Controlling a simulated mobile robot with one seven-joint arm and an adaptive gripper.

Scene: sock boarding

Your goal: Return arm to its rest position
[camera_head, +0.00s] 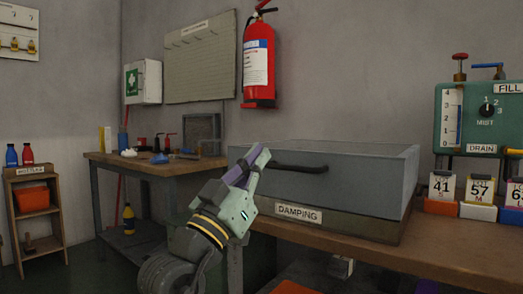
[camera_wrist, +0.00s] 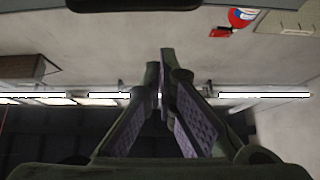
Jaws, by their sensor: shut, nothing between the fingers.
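My gripper (camera_head: 262,156) is raised in front of the grey damping box in the head view, its fingers pointing up and to the right. In the wrist view my gripper (camera_wrist: 164,60) shows its two fingers converging with purple pads on the inner sides, shut with nothing between them. The fingertips overlap the box's left front in the head view, near the dark handle (camera_head: 300,168); I cannot tell whether they touch it.
The grey box (camera_head: 350,185) labelled DAMPING sits on a wooden bench (camera_head: 440,255). A green panel (camera_head: 470,120) and numbered cards (camera_head: 442,187) stand at right. A second bench (camera_head: 135,164) and a small shelf (camera_head: 38,215) are at left. A fire extinguisher (camera_head: 259,65) hangs on the wall.

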